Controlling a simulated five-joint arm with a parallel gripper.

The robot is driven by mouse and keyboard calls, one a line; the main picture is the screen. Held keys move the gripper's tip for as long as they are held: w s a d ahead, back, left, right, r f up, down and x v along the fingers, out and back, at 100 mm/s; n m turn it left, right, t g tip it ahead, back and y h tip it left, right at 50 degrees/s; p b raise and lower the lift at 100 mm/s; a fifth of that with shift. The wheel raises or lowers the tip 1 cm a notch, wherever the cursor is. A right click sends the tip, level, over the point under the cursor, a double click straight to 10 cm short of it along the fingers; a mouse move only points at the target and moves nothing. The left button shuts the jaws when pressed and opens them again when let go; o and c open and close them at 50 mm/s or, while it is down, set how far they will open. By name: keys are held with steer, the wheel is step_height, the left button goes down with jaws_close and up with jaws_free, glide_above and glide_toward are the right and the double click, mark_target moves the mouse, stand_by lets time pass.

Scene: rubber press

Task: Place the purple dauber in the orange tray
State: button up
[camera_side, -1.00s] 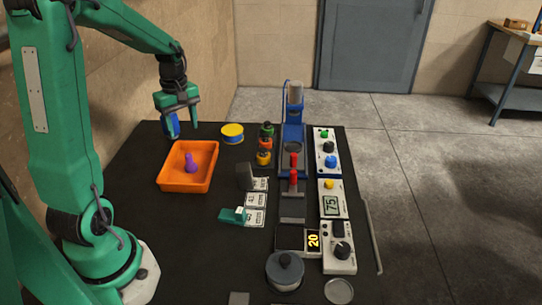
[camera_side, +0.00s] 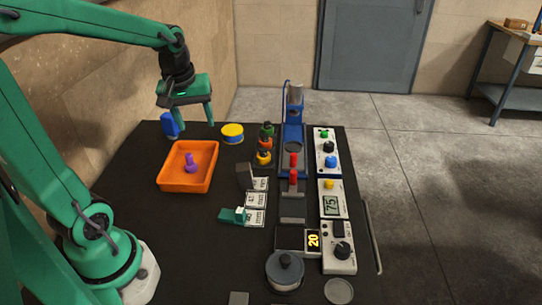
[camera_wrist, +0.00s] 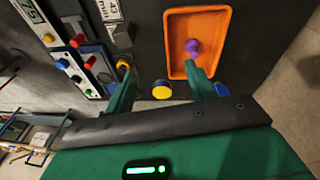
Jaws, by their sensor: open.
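The purple dauber (camera_side: 191,164) is inside the orange tray (camera_side: 205,181), near its middle, at the left of the black table. In the wrist view the dauber (camera_wrist: 192,46) also shows inside the orange tray (camera_wrist: 198,14), clear of the walls. My gripper (camera_side: 189,128) is open and empty, raised above the table behind the tray. In the wrist view its two green fingers (camera_wrist: 161,90) are spread apart with nothing held between them. The gripper does not touch the dauber.
A blue object (camera_side: 169,124) stands behind the tray, close to my gripper. A yellow and blue round tin (camera_side: 232,133) is to its right. Several coloured stamps, a blue press (camera_side: 293,125) and control boxes (camera_side: 333,203) fill the right half. A lidded pot (camera_side: 285,268) is in front.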

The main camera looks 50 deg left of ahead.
steer(key=s+d+r+m+t, duration=0.3)
steer(key=s+d+m, duration=0.4)
steer(key=d+m, duration=0.3)
steer(key=shift+s+d+r+m+h, duration=0.3)
steer(key=shift+d+h, duration=0.1)
steer(key=shift+d, duration=0.45)
